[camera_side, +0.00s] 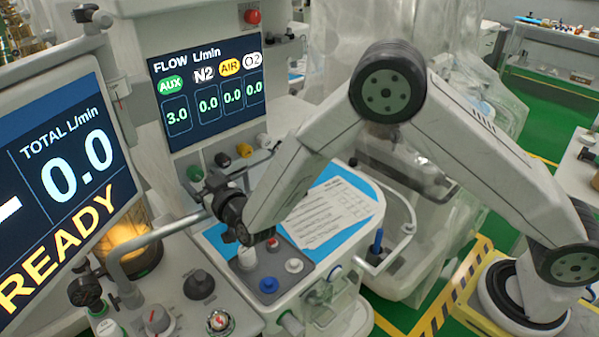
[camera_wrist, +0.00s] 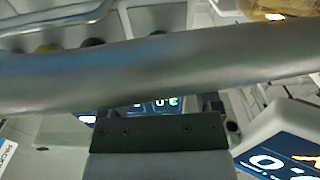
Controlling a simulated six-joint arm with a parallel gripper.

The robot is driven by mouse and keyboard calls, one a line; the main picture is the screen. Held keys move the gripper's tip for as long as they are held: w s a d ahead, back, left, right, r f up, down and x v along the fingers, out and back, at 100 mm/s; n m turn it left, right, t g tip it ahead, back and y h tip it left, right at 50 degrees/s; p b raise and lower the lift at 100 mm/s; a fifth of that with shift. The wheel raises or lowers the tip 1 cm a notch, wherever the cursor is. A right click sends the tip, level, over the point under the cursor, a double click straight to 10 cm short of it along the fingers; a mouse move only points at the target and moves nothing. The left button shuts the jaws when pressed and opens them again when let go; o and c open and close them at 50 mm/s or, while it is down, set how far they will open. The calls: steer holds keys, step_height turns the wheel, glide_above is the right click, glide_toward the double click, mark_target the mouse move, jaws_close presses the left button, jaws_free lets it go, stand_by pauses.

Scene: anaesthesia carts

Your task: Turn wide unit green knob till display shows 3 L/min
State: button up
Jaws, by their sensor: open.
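The flow display (camera_side: 208,85) reads AUX 3.0, with N2, AIR and O2 at 0.0. The green knob (camera_side: 195,173) sits on the panel below it, at the left end of a row with black (camera_side: 222,160), yellow (camera_side: 244,150) and white (camera_side: 263,140) knobs. My gripper (camera_side: 215,184) is open, close in front of the green and black knobs; its fingertips are hard to make out. In the wrist view the display (camera_wrist: 165,104) appears upside down, partly covered by the gripper body. I cannot tell whether the fingers touch the green knob.
A grey rail (camera_side: 160,233) runs close by my gripper and crosses the wrist view (camera_wrist: 150,75). A second display (camera_side: 65,180) reads TOTAL 0.0 and READY at left. A shelf with blue and white knobs (camera_side: 268,285) and a paper form (camera_side: 325,215) lies below the arm.

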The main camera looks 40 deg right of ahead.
mark_target(198, 177)
steer(key=shift+s, duration=2)
steer(key=shift+s+m, duration=0.2)
steer(key=shift+m, duration=0.7)
steer(key=shift+s+m, duration=0.2)
steer(key=shift+m, duration=0.7)
steer(key=shift+w, duration=0.1)
steer(key=shift+w, duration=3.8)
jaws_close()
